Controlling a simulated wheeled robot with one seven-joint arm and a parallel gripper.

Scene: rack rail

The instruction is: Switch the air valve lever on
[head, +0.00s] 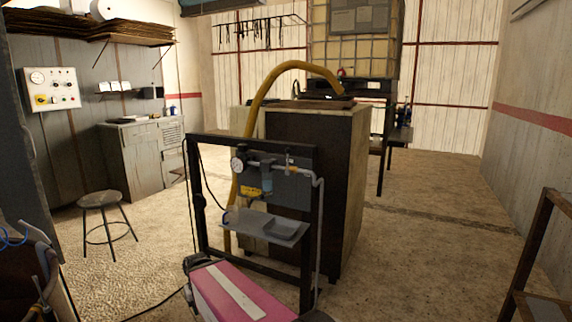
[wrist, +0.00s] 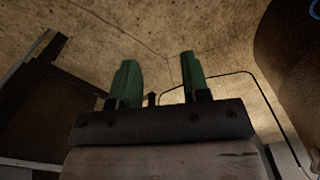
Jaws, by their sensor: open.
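A dark upright frame (head: 193,190) stands in the middle of the head view.
A grey tray (head: 262,226) juts from the frame. A pink box with a white stripe (head: 228,292) stands in front, low down. A tall dark cabinet (head: 310,170) is behind, with a yellow hose (head: 250,110). A stool (head: 100,205) stands left.

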